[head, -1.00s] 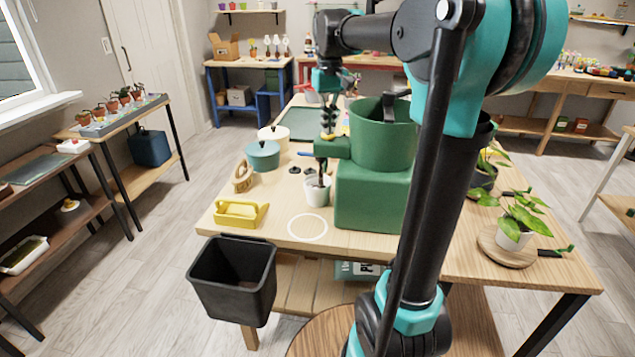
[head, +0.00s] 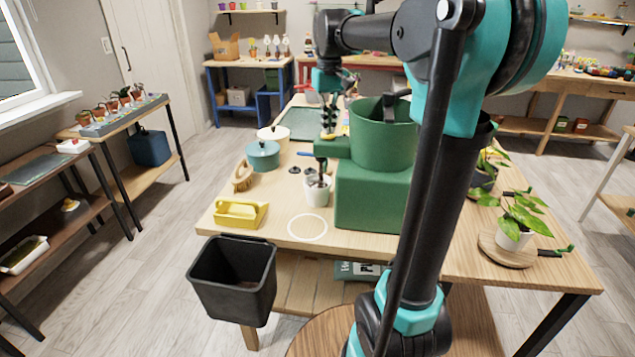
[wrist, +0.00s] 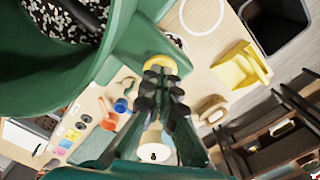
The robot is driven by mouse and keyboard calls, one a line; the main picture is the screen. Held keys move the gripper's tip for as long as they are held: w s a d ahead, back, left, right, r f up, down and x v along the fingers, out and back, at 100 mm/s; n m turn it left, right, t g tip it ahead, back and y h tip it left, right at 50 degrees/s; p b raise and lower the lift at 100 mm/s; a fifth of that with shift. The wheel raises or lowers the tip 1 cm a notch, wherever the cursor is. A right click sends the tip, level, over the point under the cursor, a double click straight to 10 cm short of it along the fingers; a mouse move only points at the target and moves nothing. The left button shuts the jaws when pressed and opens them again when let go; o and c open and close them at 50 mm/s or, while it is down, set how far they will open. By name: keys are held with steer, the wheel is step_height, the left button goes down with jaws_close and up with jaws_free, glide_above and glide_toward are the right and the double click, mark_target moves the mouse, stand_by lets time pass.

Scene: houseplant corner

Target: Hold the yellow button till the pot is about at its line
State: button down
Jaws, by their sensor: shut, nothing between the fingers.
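The green dispenser (head: 375,195) stands on the wooden table with a round hopper (head: 382,135) on top. In the wrist view the hopper holds dark, white-specked mix (wrist: 65,22). A small white pot (head: 317,190) stands under the dispenser's spout, with greyish-dark material showing inside; its line and exact level are too small to tell. The yellow button (wrist: 176,61) shows at my fingertips, partly covered by them. My gripper (head: 328,135) is shut and empty, pointing down over the dispenser's arm, its tips at the button; it also shows in the wrist view (wrist: 163,75).
A white ring mark (head: 307,227) lies on bare table in front of the pot. A black bin (head: 233,280) hangs at the front edge. A leafy plant (head: 522,220) stands right.

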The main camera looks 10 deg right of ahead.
steer(key=shift+r, duration=0.1)
stand_by(0.3)
steer(key=shift+r, duration=2.4)
